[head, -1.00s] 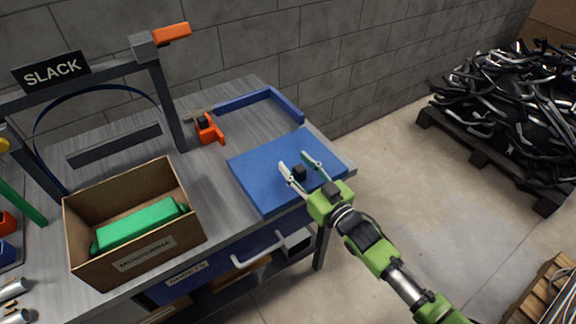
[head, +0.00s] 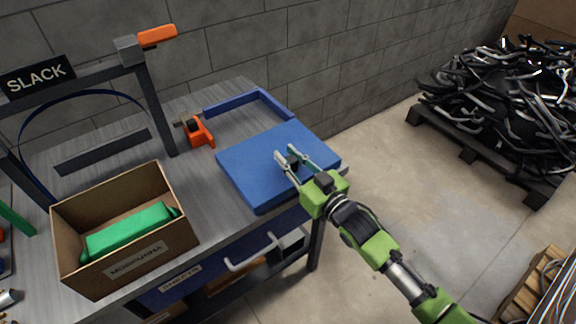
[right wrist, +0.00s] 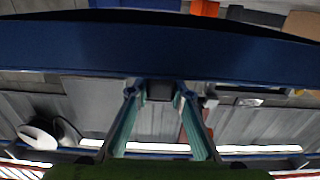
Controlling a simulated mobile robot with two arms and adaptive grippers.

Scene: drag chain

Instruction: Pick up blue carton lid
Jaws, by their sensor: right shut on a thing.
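The blue carton lid (head: 250,180) is a flat, square blue piece with a small black knob (head: 291,161) on top. It is at the front right corner of the grey workbench in the head view. My right gripper (head: 290,159) comes in from the lower right and is shut on the knob, with one finger on each side. In the right wrist view the lid (right wrist: 150,50) is a wide dark blue band beyond the fingers (right wrist: 158,92). I cannot tell whether the lid touches the bench. My left gripper is not in view.
An open cardboard box (head: 160,250) with a green item (head: 128,231) stands left of the lid. An orange clamp (head: 199,132) and a blue angled bar (head: 250,100) lie behind it. A pallet of black and metal parts (head: 495,105) stands at right. The floor between is clear.

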